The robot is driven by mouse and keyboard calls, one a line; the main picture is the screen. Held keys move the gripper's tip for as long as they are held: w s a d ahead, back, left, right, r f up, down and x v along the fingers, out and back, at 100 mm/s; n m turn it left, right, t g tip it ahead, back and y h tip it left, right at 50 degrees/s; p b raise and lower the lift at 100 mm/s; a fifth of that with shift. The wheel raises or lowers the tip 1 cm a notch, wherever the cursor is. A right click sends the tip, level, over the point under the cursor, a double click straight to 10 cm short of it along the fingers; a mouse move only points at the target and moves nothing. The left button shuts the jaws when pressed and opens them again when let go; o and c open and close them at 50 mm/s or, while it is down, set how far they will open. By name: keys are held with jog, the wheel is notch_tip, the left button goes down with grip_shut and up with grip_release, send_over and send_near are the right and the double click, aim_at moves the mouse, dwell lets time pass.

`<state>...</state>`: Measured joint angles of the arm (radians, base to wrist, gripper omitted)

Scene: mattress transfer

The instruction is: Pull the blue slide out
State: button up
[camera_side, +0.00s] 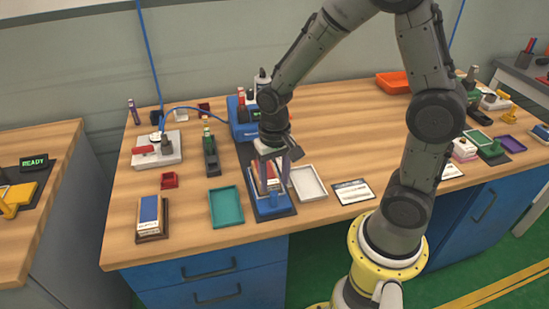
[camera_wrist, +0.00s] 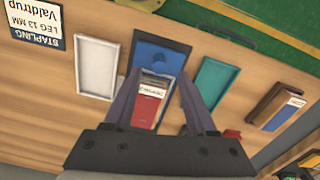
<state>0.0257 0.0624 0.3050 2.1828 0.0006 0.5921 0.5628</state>
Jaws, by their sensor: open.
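The blue slide (camera_side: 270,207) lies on a dark mat, its near end showing below my gripper. In the wrist view the blue slide (camera_wrist: 160,54) shows as a flat blue end with a dark mark. A red piece with a white label (camera_wrist: 151,100) lies behind that end, between my fingers in the picture. My gripper (camera_side: 272,172) is over the slide, pointing down, with its fingers apart. In the wrist view the open gripper (camera_wrist: 159,78) has one finger on each side of the slide. I cannot tell whether the fingers touch it.
A blue machine (camera_side: 238,128) stands behind the slide. A teal tray (camera_side: 226,208) lies left and a white tray (camera_side: 308,183) right. A printed card (camera_side: 352,192) lies farther right. A brown holder (camera_side: 152,235) is at the front left.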

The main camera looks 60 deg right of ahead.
notch_tip(320, 180, up, 8)
jog(key=shift+f, duration=0.25)
jog(key=s+r+n+t, duration=0.1)
jog(key=s+r+t, duration=0.25)
jog(key=r, duration=0.45)
jog(key=s+r+n+t, duration=0.1)
jog(key=s+n+t, duration=0.1)
jog(key=s+n, duration=0.3)
jog(key=s, duration=0.4)
jog(key=shift+a+r+n, duration=0.25)
jog(key=shift+a+n, duration=0.1)
jog(key=shift+n, duration=0.05)
